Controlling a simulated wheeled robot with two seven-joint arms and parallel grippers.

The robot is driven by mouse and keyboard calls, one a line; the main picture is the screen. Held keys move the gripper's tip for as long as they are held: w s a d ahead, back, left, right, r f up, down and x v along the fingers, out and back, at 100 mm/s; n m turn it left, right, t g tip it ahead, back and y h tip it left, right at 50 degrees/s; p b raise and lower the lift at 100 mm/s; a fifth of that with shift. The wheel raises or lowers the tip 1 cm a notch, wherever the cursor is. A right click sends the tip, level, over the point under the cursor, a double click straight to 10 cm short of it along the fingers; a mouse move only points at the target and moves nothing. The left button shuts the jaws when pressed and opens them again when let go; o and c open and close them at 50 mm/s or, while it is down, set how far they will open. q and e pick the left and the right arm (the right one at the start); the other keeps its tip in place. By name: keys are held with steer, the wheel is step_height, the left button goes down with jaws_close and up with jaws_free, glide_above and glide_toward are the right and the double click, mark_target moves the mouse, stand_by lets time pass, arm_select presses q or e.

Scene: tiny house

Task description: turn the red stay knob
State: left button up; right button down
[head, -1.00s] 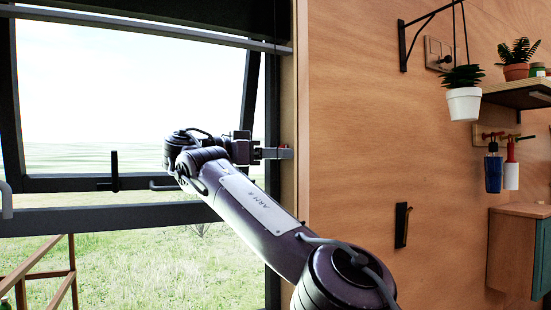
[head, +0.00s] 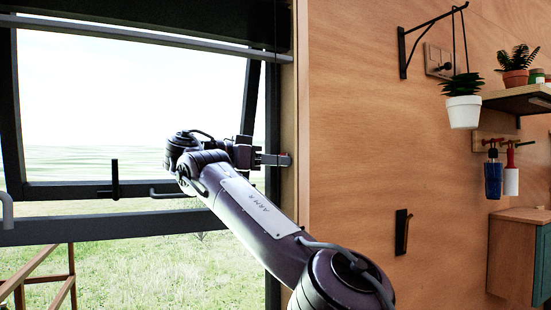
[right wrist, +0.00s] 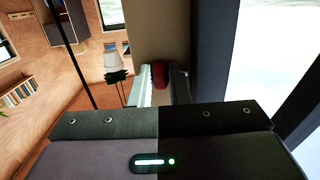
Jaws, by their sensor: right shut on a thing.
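The red stay knob (right wrist: 160,75) shows in the right wrist view at the frame post, between the two fingers of my right gripper (right wrist: 161,84). The fingers are shut on it, one on each side, and only its rounded red end shows. In the head view my right gripper (head: 277,159) reaches sideways to the wooden edge at the right side of the window. There the knob is mostly hidden by the fingers. My left gripper is not in view.
The tilted-open window (head: 130,188) with its dark frame and handles is at left. At right, the wooden wall (head: 360,130) carries a hanging white pot (head: 464,112), a black hook (head: 402,232), a shelf (head: 515,98) and a cabinet (head: 515,255).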

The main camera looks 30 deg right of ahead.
steer(key=shift+d+r+y+p, duration=0.1)
steer(key=shift+r+y+p, duration=0.1)
steer(key=shift+y+p, duration=1)
steer(key=shift+a+r+y+p, duration=0.15)
steer(key=shift+y+p, duration=0.7)
steer(key=shift+p, duration=0.5)
steer(key=shift+d+r+y+p, duration=0.15)
steer(key=shift+r+y+p, duration=0.05)
steer(key=shift+y+p, duration=1)
steer(key=c, duration=1.4)
jaws_free()
steer(key=shift+o, duration=0.2)
